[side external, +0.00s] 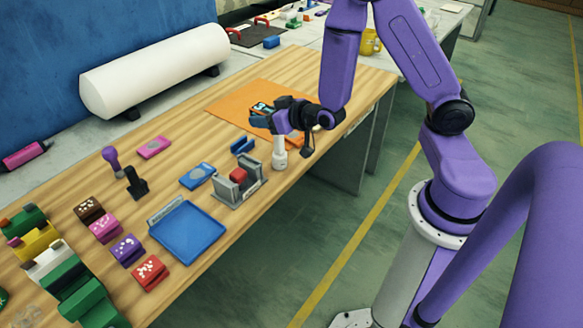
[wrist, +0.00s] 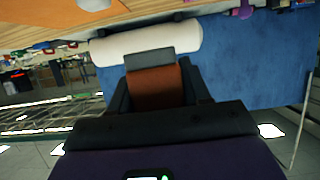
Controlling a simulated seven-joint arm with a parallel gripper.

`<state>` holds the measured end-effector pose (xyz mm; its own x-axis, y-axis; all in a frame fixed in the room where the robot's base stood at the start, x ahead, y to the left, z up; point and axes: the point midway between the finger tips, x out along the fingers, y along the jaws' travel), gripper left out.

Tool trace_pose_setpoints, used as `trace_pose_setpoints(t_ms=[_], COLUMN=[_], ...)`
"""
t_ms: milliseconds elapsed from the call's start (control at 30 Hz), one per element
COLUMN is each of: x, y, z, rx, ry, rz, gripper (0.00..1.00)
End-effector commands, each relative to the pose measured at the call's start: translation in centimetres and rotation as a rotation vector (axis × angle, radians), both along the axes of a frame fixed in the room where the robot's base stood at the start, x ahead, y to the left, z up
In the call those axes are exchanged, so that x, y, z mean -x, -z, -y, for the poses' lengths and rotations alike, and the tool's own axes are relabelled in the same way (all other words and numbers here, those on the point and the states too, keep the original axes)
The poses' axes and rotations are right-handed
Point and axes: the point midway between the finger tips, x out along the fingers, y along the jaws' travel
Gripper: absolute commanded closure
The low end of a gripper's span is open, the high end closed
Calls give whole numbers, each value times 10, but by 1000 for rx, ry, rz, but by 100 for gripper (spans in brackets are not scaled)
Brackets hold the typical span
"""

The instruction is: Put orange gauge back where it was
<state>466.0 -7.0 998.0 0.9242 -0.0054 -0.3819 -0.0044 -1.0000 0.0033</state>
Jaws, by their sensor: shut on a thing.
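My gripper (side external: 262,118) hangs over the orange mat (side external: 236,97) near the middle of the bench in the side view. In the wrist view my gripper (wrist: 156,82) is shut on a brown-orange block with a grey end, which looks like the orange gauge (wrist: 155,88). The block sits between the two dark fingers. In the side view the held block is hidden or blends with the fingers and mat. Whether it touches anything there I cannot tell.
A blue tray (side external: 188,232) and several coloured blocks lie nearer. A white roll (side external: 155,70) lies behind. Some bare wood lies left of the mat.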

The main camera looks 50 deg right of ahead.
Motion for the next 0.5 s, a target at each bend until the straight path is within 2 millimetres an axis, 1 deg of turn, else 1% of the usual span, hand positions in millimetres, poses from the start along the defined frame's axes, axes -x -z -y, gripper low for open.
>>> trace_pose_setpoints(t_ms=[167,267,367,500], x=[5,4,-2,-13], y=[-2,-2,-2,-1], z=[-7,-4,7,32], rx=[-4,-4,-4,-3], ry=[-4,7,35,107], rz=[1,1,0,0], gripper=[88,88,88,88])
